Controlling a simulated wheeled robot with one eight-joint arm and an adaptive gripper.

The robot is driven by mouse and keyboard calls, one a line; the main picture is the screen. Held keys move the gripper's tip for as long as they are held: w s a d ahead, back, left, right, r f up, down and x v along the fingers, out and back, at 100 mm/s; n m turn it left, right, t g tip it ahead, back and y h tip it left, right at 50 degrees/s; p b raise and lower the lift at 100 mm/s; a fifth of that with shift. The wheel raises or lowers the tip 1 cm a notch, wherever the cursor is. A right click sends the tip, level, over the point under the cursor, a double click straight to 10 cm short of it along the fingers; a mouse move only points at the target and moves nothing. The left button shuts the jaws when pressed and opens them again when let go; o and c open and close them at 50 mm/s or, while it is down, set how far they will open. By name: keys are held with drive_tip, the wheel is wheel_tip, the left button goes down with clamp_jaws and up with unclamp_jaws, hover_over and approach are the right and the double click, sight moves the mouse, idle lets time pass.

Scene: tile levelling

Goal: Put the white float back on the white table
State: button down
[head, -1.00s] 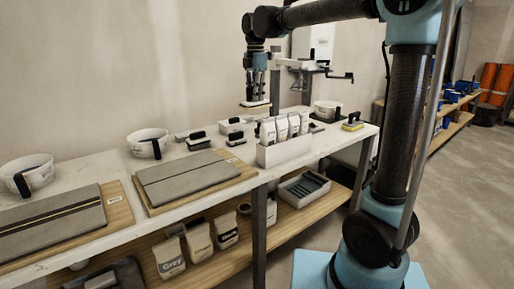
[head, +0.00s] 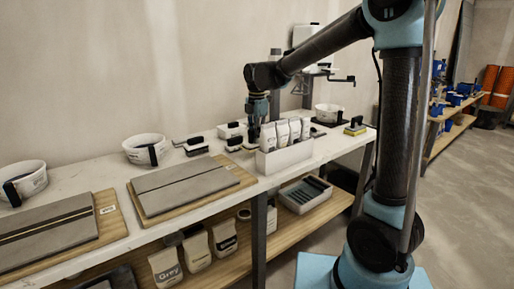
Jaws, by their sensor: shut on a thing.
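My gripper (head: 254,136) is low over the white table (head: 85,172), left of and partly behind the white bin of bags. It is shut on the white float (head: 250,147), whose pale plate shows just under the fingers. The float is at or very near the tabletop; I cannot tell whether it touches. Its right side is hidden by the bin and the bags. Another dark-handled tool (head: 234,143) is close on its left, and a further float (head: 195,148) lies farther left.
The white bin (head: 284,157) with several bags stands close to my gripper. A grey tray (head: 305,194) and bags (head: 197,250) fill the lower shelf.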

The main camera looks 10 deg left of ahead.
sight(257, 145)
drive_tip(key=shift+f, duration=2.2)
drive_tip(key=c, duration=1.5)
unclamp_jaws()
drive_tip(key=shift+f, duration=0.1)
drive_tip(key=shift+o, duration=0.2)
wheel_tip(257, 145, up, 12)
drive_tip(key=shift+r, duration=0.1)
